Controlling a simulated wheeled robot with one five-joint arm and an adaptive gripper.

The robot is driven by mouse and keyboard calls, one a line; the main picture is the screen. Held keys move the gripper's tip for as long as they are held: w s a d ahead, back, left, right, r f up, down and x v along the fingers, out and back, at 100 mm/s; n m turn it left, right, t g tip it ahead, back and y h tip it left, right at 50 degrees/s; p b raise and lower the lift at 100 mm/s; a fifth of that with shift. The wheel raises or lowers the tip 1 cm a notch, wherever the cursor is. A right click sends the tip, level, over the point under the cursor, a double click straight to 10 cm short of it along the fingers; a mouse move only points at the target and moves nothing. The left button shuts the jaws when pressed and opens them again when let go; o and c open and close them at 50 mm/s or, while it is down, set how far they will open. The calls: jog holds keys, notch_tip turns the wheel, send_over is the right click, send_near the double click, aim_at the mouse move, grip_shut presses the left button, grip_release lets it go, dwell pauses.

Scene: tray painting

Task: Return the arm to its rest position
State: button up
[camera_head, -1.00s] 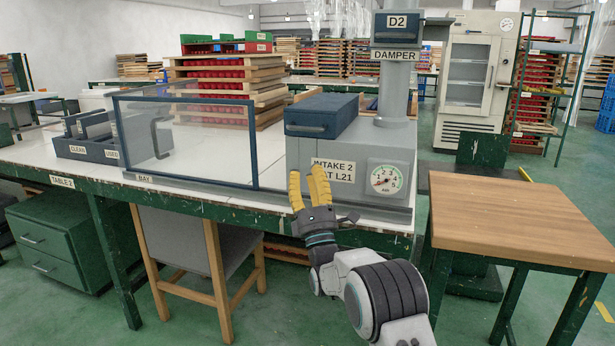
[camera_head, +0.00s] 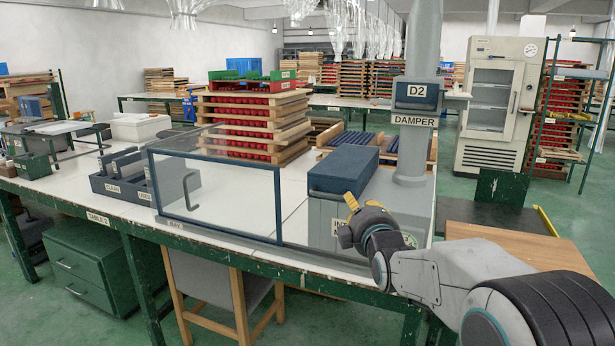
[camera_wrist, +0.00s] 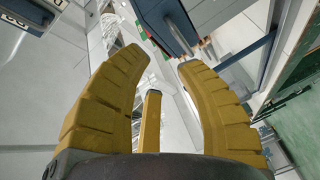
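My gripper (camera_head: 350,208) is raised in front of the grey intake box (camera_head: 322,217), hiding most of its label and gauge. Its yellow fingers point up and to the left. In the wrist view, the yellow fingers of my gripper (camera_wrist: 165,75) are spread apart with a clear gap and nothing between them. No held object shows.
A clear-fronted bay with a blue frame (camera_head: 278,205) stands left of the intake box. A blue drawer box (camera_head: 343,170) sits on top. The damper column (camera_head: 411,150) rises behind. A wooden table (camera_head: 500,240) is at the right.

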jog(key=s+d+r+m+g+p, duration=0.1)
jog(key=s+m+g+p, duration=0.3)
jog(key=s, duration=0.9)
jog(key=s+d+r+m+g+h+p, duration=0.1)
jog(key=s+d+r+m+g+p, duration=0.1)
jog(key=s+m+g+p, duration=0.3)
jog(key=s+d+r+m+g+p, duration=0.1)
jog(key=s+d+m+g+p, duration=0.2)
jog(key=s+p, duration=0.7)
jog(key=s+m+g, duration=0.2)
jog(key=s, duration=1.1)
jog(key=shift+s+d+r+m+h, duration=0.2)
jog(key=shift+d+m+h, duration=0.1)
jog(key=shift+m+h, duration=0.1)
